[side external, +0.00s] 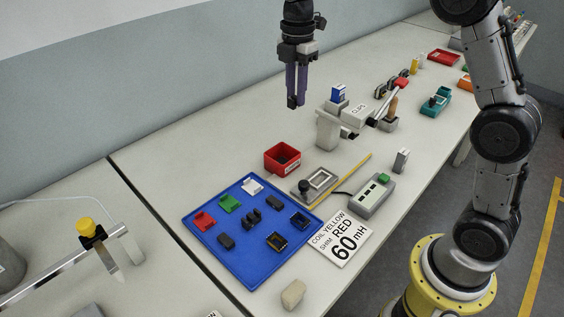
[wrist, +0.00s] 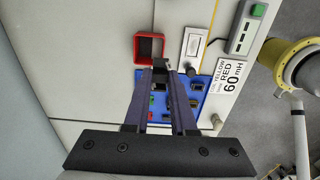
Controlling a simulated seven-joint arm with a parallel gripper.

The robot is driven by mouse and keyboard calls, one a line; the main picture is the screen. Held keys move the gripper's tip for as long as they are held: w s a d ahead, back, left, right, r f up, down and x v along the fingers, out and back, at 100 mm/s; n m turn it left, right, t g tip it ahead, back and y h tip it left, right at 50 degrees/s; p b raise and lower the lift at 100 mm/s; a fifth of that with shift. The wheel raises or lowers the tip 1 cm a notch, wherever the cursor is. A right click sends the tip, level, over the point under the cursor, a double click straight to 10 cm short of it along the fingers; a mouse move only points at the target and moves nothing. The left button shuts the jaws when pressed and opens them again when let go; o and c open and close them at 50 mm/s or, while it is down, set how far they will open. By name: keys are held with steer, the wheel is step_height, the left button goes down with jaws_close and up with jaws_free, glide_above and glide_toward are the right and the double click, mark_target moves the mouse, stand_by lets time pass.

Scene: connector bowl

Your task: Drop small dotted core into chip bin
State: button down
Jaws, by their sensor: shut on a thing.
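My gripper (side external: 296,103) is high above the bench, beyond the red bin, with its fingers pointing down. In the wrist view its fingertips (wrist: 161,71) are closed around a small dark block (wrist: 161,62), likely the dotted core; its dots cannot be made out. In the side view the block is a tiny dark shape at the fingertips. A red open-topped bin (side external: 283,160) with a white label stands on the bench and looks empty; the label is too small to read. In the wrist view the red bin (wrist: 137,48) shows just past the fingertips.
A blue tray (side external: 255,264) holds several red, green, white and dark parts. Nearby are a grey fixture (side external: 316,184), a yellow stick, a button box (side external: 371,196), a printed card (side external: 342,239) and a clips stand (side external: 328,128). The bench left of the red bin is clear.

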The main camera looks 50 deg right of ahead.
steer(key=w+f, duration=0.2)
steer(key=f, duration=0.1)
steer(key=shift+w+f, duration=0.15)
steer(key=shift+w, duration=0.15)
step_height(320, 180, down, 6)
steer(key=shift+f, duration=0.15)
steer(key=c, duration=0.7)
jaws_free()
steer(key=shift+o, duration=0.2)
step_height(320, 180, up, 14)
